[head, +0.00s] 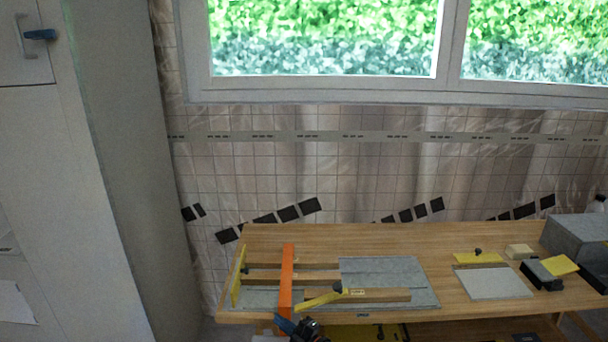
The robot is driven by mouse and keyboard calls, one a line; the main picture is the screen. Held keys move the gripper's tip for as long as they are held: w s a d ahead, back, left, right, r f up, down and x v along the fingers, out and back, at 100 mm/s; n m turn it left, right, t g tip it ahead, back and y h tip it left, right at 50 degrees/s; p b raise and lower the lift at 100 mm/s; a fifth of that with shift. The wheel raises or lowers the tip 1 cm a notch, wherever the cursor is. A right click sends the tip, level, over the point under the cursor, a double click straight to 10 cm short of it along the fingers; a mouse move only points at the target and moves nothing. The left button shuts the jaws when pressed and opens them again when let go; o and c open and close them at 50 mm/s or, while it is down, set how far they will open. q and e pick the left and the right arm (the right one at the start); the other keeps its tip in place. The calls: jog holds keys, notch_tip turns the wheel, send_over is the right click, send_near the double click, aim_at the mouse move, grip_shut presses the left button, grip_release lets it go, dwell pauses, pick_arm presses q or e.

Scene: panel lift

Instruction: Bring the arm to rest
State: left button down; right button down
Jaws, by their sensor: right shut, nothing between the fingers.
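My right gripper (302,328) shows dark and small at the bottom of the head view, at the front edge of the wooden table (300,236). It is shut and holds nothing. It is just below the near end of an upright-looking orange bar (287,272); I cannot tell whether they touch. A grey panel (385,270) lies on the table behind and to the right of the gripper, with wooden strips (375,295) and a yellow piece (319,300) on it. My left gripper is not in view.
A light flat plate (492,283), a yellow piece (478,257), a small pale block (519,251) and a grey box (577,236) are on the table's right side. A tall cabinet (110,170) stands at left. The table's back left strip is clear.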

jog(key=s+d+f+m+t+h, duration=0.1)
jog(key=d+f+m+h, duration=0.35)
jog(key=f, duration=0.45)
jog(key=s+d+f+m+t+h, duration=0.1)
jog(key=s+d+f+m+h, duration=0.1)
jog(key=d+f+m+h, duration=0.5)
jog(key=s+d+f+m+g, duration=0.1)
jog(key=s+d+f, duration=0.15)
jog(key=f, duration=0.35)
jog(key=s+d+f+m+g+h, duration=0.1)
jog(key=s+d+f+m, duration=0.1)
jog(key=s+f, duration=0.3)
jog(key=s+d+f+m+g, duration=0.1)
jog(key=s+d+f, duration=0.15)
jog(key=f, duration=0.35)
jog(key=s+d+f+m+g, duration=0.2)
jog(key=s+f, duration=0.4)
jog(key=s, duration=0.5)
jog(key=s+d+f+m+g+h, duration=0.1)
jog(key=s+d+f+g, duration=0.2)
jog(key=s+f, duration=0.4)
jog(key=s+d+f+m+g+h, duration=0.1)
jog(key=s+f+g, duration=0.3)
jog(key=s, duration=1.1)
notch_tip(320, 180, down, 2)
jog(key=shift+d+f+m, duration=0.2)
jog(key=shift+d+m, duration=0.45)
jog(key=shift+m, duration=0.2)
